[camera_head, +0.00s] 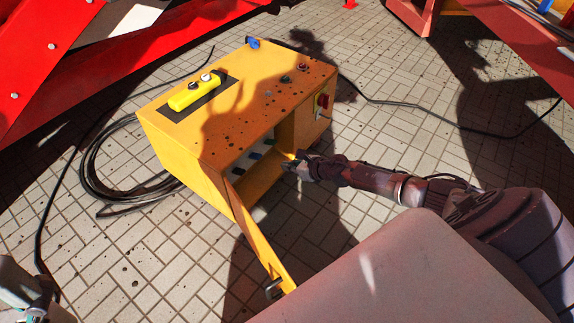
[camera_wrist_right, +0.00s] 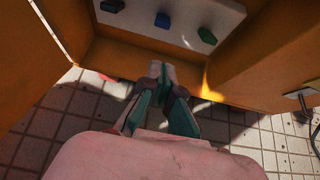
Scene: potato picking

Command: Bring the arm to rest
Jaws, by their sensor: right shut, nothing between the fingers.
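My right arm (camera_head: 385,183) reaches in from the right. Its gripper (camera_head: 293,164) is shut and empty at the open front of a yellow control box (camera_head: 185,140). In the right wrist view the closed fingers (camera_wrist_right: 165,76) point at the box's lower inner edge, below a white panel (camera_wrist_right: 170,12) with a blue knob (camera_wrist_right: 163,20) and a green knob (camera_wrist_right: 206,35). Whether the fingertips touch the box is unclear. The box's door (camera_head: 258,238) hangs open toward me. Part of my left gripper (camera_head: 38,298) shows at the lower left corner; its fingers are unclear.
A yellow pendant (camera_head: 190,96) lies on top of the box. A red knob (camera_head: 322,101) is on its right side. Black cable coils (camera_head: 90,170) lie on the tiled floor to the left. Red machinery (camera_head: 60,75) stands at the upper left and upper right.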

